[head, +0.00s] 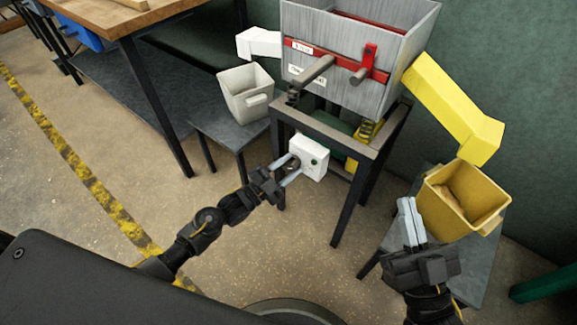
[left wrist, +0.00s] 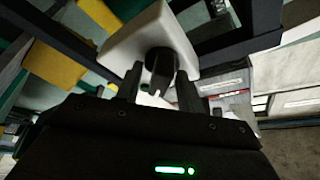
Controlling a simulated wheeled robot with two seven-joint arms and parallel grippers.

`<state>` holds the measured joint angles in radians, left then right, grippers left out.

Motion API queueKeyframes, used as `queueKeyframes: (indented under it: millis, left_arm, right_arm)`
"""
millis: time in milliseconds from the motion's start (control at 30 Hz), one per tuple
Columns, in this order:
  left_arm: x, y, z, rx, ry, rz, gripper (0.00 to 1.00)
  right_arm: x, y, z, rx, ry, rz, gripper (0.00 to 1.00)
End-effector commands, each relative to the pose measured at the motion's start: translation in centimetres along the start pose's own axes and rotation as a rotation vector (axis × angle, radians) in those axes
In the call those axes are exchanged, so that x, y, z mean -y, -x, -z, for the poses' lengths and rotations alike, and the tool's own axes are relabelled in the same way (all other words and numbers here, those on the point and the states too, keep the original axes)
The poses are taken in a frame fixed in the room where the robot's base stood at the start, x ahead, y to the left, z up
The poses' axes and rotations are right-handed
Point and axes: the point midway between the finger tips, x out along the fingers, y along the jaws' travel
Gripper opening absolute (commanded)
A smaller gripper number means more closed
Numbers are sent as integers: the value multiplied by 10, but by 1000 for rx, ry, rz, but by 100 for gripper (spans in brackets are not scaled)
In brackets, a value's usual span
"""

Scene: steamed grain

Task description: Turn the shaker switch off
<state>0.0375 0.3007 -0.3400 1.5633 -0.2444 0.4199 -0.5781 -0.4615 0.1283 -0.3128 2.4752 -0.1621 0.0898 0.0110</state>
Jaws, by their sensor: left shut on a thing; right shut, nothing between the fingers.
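The shaker (head: 335,65) is a grey metal box with a red band, standing on a dark metal frame. My left gripper (head: 289,168) is at this box, shut on the dark knob. The left wrist view shows the knob (left wrist: 159,62) between the fingers (left wrist: 158,92), with the white switch box (left wrist: 125,45) behind it. The knob's exact setting cannot be read. My right gripper (head: 408,215) is shut and empty, in front of the yellow bin.
A white bin (head: 245,92) stands on a low table at left, under a white chute (head: 259,43). A yellow bin (head: 457,203) stands at right under a yellow chute (head: 455,108). A wooden-topped workbench (head: 115,14) is at upper left. Floor at left is clear.

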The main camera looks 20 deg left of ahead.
Motion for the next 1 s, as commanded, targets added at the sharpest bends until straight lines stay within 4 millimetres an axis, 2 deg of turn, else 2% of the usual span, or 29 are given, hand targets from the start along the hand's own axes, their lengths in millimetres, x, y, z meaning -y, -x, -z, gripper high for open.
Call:
queueKeyframes:
  millis: [533,800,1000]
  left_arm:
    - [0,0,1,2,472,196,15]
    - [0,0,1,2,646,267,15]
    - [0,0,1,2,724,299,15]
  right_arm:
    - [16,7,-24,241,-14,45,0]
    - [2,16,-50,419,0,2,0]
    - [-6,24,-63,508,5,-20,0]
